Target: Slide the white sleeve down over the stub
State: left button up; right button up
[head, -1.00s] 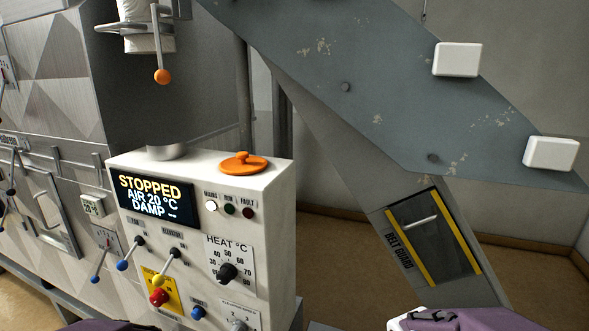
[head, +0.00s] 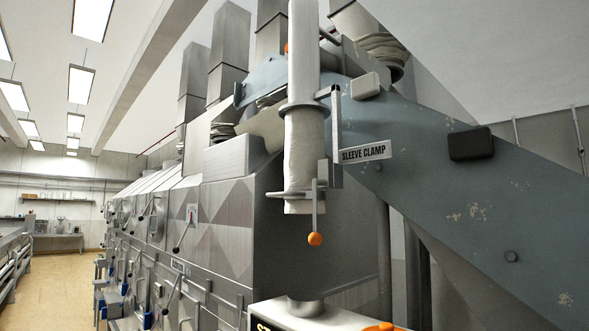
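In the head view the white sleeve (head: 304,160) hangs upright below a white vertical pipe (head: 304,50), with a grey ring around its top. A grey clamp bar (head: 290,196) crosses its lower end, and a lever with an orange ball (head: 315,239) hangs beside it. The label "SLEEVE CLAMP" (head: 365,152) is to the right. The short grey metal stub (head: 305,307) stands on the white control cabinet (head: 340,322) below. There is a clear gap between the sleeve's lower end and the stub. Neither of my grippers is in view.
A large grey-blue sloping panel (head: 450,190) fills the right, with a dark block (head: 470,144) and a pale block (head: 365,86) on it. The faceted metal machine (head: 225,225) stands behind on the left. An open floor aisle (head: 50,275) runs at far left.

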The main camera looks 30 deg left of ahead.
aim_at(304, 140)
jog(key=j, duration=1.45)
